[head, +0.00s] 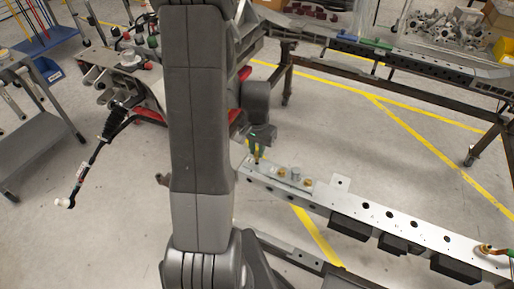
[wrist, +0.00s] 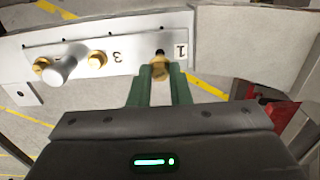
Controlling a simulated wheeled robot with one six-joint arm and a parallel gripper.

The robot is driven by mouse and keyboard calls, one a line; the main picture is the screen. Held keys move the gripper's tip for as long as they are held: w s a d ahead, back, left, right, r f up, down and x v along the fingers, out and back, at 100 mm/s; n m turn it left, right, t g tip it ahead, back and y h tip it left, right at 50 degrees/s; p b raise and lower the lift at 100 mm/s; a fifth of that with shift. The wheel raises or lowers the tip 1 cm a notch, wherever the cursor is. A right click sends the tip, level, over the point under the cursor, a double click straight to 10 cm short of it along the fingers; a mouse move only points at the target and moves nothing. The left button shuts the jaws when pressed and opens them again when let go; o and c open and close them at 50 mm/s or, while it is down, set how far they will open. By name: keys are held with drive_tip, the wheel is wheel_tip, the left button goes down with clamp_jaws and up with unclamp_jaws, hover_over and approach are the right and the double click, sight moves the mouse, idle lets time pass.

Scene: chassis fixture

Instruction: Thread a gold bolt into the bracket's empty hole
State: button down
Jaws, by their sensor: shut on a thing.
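The bracket (wrist: 125,42) is a pale metal plate marked 1 and 3, on top of a long perforated rail; it also shows in the head view (head: 270,176). A dark hole (wrist: 160,51) shows beside the mark 1. My gripper (wrist: 160,78), with green fingers, is shut on a gold bolt (wrist: 160,69) right at that hole. In the head view my gripper (head: 258,153) points down over the bracket's left end. I cannot tell whether the bolt's tip is inside the hole. Two other gold bolts (wrist: 97,58) (wrist: 40,66) sit in the bracket, with a silver post (wrist: 62,69) between them.
The rail (head: 385,219) runs to the lower right, with black blocks (head: 350,227) beneath it and a cable fitting (head: 487,250) at its far end. A second rail on a stand (head: 420,68) is behind. Open floor lies between them.

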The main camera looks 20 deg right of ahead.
sight(257, 154)
drive_tip(key=shift+f, duration=0.1)
drive_tip(key=shift+f+b, duration=0.65)
drive_tip(key=shift+b, duration=0.05)
drive_tip(key=shift+f+b, duration=0.6)
drive_tip(key=shift+f, duration=0.1)
drive_tip(key=shift+f, duration=0.1)
drive_tip(key=shift+s+a, duration=0.1)
idle(0.5)
drive_tip(key=n+b, duration=0.1)
drive_tip(key=n, duration=0.4)
drive_tip(key=shift+f, duration=0.1)
drive_tip(key=n, duration=0.5)
drive_tip(key=shift+s, duration=0.15)
drive_tip(key=shift+f, duration=0.1)
